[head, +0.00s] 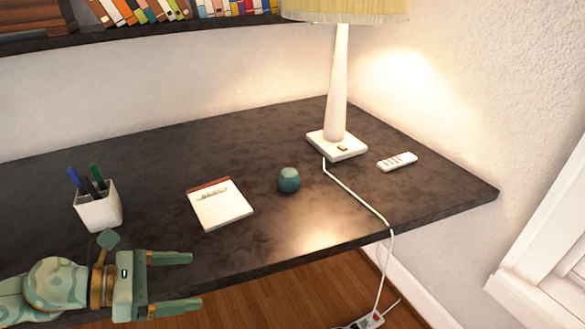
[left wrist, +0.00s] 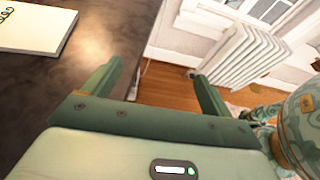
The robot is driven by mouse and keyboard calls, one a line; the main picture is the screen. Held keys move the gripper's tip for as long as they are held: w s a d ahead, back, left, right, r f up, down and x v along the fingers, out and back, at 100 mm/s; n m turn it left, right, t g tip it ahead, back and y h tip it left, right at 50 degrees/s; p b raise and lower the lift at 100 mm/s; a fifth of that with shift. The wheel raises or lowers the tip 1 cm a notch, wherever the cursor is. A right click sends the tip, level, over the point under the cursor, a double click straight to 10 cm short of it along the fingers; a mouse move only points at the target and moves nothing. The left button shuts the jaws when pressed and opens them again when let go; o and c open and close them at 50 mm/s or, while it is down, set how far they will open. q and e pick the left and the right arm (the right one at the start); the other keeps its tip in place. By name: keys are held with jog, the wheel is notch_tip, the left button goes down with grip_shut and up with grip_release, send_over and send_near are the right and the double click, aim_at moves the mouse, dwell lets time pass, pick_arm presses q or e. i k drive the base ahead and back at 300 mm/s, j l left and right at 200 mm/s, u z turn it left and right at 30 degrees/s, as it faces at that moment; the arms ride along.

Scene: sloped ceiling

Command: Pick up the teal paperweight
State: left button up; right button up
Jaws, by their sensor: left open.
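The teal paperweight (head: 289,180) is a small rounded object standing on the dark desk (head: 150,160), between the notepad and the lamp. My left gripper (head: 190,281) is open and empty at the desk's front edge, to the left of the paperweight and nearer to me, with clear distance between them. In the left wrist view my left gripper's two fingers (left wrist: 158,84) are spread apart with nothing between them. The paperweight does not show in the left wrist view. My right gripper is in neither view.
A white notepad (head: 220,206) lies left of the paperweight, and a pen cup (head: 99,209) stands further left. A lamp (head: 337,90) with a white cord (head: 357,196) and a remote (head: 397,162) are to the right. A radiator (left wrist: 250,55) stands beyond the desk.

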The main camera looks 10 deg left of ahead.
aim_at(289, 179)
jog(key=i, duration=1.1)
